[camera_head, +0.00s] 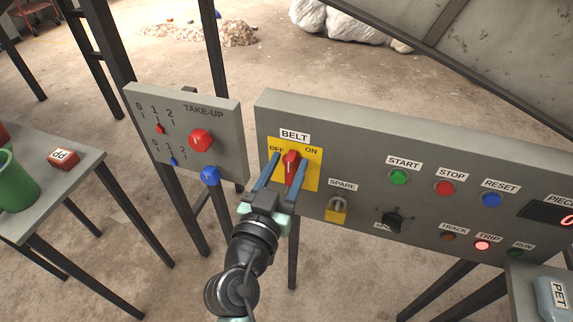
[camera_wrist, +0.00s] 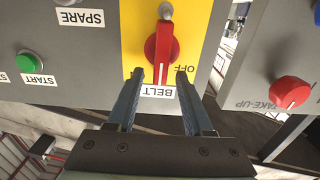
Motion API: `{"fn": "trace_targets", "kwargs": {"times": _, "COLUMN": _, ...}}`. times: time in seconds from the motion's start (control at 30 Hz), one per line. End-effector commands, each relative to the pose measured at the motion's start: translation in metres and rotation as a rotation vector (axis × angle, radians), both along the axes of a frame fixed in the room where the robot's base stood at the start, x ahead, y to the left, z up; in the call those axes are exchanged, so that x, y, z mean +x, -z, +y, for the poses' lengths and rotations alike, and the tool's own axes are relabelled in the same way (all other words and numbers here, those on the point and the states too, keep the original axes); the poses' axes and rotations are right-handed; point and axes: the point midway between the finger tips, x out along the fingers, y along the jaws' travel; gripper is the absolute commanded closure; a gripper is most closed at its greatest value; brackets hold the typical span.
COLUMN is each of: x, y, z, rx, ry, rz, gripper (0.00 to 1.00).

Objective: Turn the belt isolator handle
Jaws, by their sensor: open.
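The belt isolator handle (camera_head: 291,160) is a red lever on a yellow plate (camera_head: 312,178) under the BELT label, with OFF at left and ON at right. It stands nearly upright between those words. In the wrist view, which is upside down, the handle (camera_wrist: 160,48) points towards my gripper, and the OFF word is at its right. My gripper (camera_wrist: 159,73) is open, its blue fingers either side of the handle's end, with gaps showing. In the head view my gripper (camera_head: 291,155) covers part of the plate. ON is hidden in the wrist view.
A yellow padlock (camera_head: 336,211) hangs under SPARE, beside a black knob (camera_head: 392,221). START, STOP and RESET buttons line the panel's right. The TAKE-UP panel (camera_head: 186,132) with red and blue knobs stands at left. A table (camera_head: 85,183) holds a green bin (camera_head: 17,184).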

Motion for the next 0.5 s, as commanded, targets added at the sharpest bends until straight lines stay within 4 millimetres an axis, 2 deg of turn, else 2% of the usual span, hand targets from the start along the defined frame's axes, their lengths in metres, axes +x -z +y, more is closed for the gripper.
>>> {"fn": "trace_targets", "kwargs": {"times": 0.1, "x": -0.0001, "y": 0.0002, "z": -0.0001, "rx": 0.0, "ry": 0.0, "rz": 0.0, "gripper": 0.49}}
{"fn": "trace_targets", "kwargs": {"times": 0.17, "x": -0.0002, "y": 0.0002, "z": 0.0, "rx": 0.0, "ry": 0.0, "rz": 0.0, "gripper": 0.58}}
{"fn": "trace_targets", "kwargs": {"times": 0.4, "x": -0.0004, "y": 0.0002, "z": 0.0001, "rx": 0.0, "ry": 0.0, "rz": 0.0, "gripper": 1.0}}
{"fn": "trace_targets", "kwargs": {"times": 0.5, "x": -0.0004, "y": 0.0002, "z": 0.0002, "rx": 0.0, "ry": 0.0, "rz": 0.0, "gripper": 1.0}}
